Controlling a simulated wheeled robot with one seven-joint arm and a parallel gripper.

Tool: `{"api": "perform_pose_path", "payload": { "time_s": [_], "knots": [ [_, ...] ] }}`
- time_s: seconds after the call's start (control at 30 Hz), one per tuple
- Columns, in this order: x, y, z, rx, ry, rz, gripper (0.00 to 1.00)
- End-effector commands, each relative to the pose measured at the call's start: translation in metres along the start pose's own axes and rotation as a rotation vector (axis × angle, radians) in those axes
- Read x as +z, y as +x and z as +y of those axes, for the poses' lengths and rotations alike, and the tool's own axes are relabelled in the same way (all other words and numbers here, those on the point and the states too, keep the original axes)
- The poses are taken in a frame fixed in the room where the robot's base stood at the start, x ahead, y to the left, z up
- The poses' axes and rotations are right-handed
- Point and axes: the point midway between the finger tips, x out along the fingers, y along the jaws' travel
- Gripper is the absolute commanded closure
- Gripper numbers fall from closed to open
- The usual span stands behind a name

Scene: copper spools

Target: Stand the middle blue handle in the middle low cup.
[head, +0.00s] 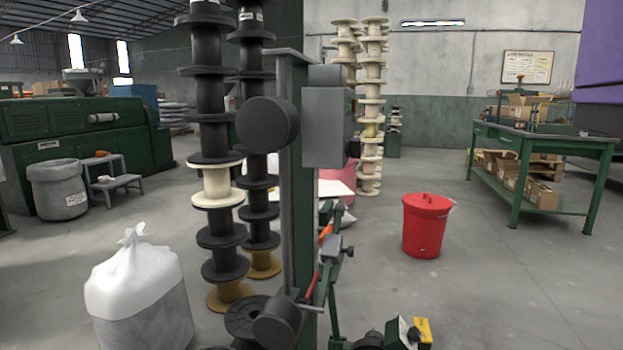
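I see no blue handle and no low cup in the head view. My gripper is not in view either. I cannot tell where any of them is from this frame.
An upright machine post (297,180) stands in the middle, with tall stacks of black spools (211,120) beside it. A white sack (140,295) is at lower left, a red bin (426,226) right of centre, and a green workbench (545,140) farther right. Open floor (500,290) lies at lower right.

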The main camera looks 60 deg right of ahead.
Motion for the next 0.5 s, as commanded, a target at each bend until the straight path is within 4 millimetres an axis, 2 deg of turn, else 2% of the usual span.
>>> {"api": "perform_pose_path", "payload": {
  "time_s": [0.5],
  "knots": [
    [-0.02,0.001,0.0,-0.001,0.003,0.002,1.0]
  ]
}}
